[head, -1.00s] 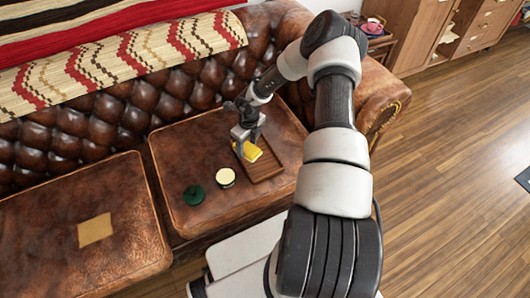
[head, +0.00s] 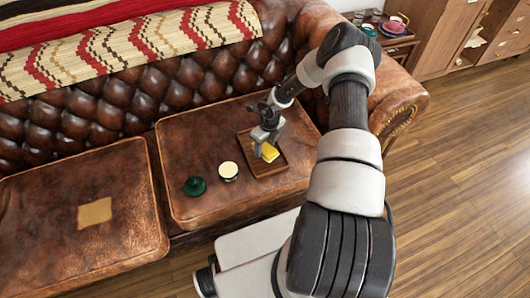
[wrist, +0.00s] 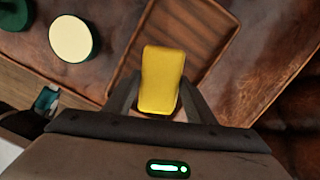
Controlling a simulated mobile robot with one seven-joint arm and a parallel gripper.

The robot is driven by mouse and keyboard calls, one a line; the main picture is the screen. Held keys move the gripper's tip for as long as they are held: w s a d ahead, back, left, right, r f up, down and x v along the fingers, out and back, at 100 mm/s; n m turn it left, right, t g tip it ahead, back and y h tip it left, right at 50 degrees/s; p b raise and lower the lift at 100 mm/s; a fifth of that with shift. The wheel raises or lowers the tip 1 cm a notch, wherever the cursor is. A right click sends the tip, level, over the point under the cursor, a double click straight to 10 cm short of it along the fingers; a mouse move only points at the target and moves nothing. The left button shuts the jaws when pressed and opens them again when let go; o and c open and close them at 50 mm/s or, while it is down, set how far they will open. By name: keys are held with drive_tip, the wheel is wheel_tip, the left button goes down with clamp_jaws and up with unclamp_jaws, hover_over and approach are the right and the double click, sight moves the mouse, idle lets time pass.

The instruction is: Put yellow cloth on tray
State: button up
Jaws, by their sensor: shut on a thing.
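The yellow cloth (head: 268,152) is a small folded pad between the fingers of my gripper (head: 264,150). In the wrist view the cloth (wrist: 161,80) sticks out past the fingertips (wrist: 158,108), which are shut on it. The brown wooden tray (head: 284,165) lies on the right seat cushion, and its raised rim also shows in the wrist view (wrist: 210,78). The cloth and fingertips are over the tray's area. I cannot tell whether the cloth touches the tray floor.
A cream-topped round tin (head: 228,170) and a dark green round object (head: 195,186) stand on the cushion left of the tray. A tan square patch (head: 95,212) is on the left cushion. The sofa's tufted back (head: 110,105) rises behind.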

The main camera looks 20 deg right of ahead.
sight(266, 147)
drive_tip(key=shift+f+b, duration=0.3)
drive_tip(key=shift+f, duration=1.15)
drive_tip(key=shift+f, duration=0.1)
drive_tip(key=o, duration=1.1)
drive_tip(key=r+p, duration=0.1)
drive_tip(key=r, duration=0.3)
drive_tip(key=s+r+p, duration=0.1)
drive_tip(key=r, duration=0.3)
drive_tip(key=r+p, duration=0.1)
drive_tip(key=r, duration=0.3)
drive_tip(key=shift+s+d, duration=0.15)
drive_tip(key=shift+d, duration=0.1)
